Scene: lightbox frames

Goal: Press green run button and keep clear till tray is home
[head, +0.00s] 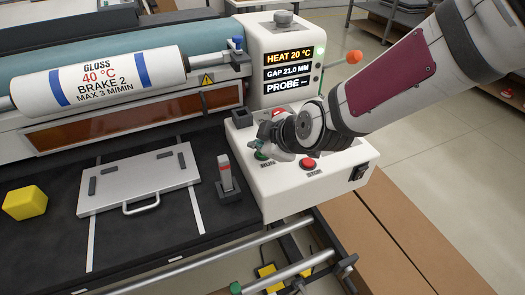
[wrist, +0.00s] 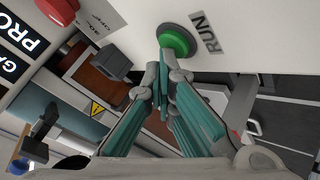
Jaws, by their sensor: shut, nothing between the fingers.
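The green run button (wrist: 178,38) sits on the white control box, beside the word RUN. It also shows in the head view (head: 261,155), partly covered by my gripper. My gripper (wrist: 163,82) is shut and empty, its teal fingers together and pointing toward the button. In the wrist view the tips appear just short of the button; I cannot tell whether they touch it. In the head view my gripper (head: 262,142) hangs over the box's left part. The flat silver tray (head: 140,192) with a front handle lies on the black bed, left of the box.
A red stop button (head: 308,163) is right of the run button. The display (head: 288,72) reads HEAT 20 °C, GAP 21.0 MM, PROBE. A white roller (head: 100,82) spans behind the bed. A yellow block (head: 25,203) and an upright grey-and-red piece (head: 226,172) flank the tray.

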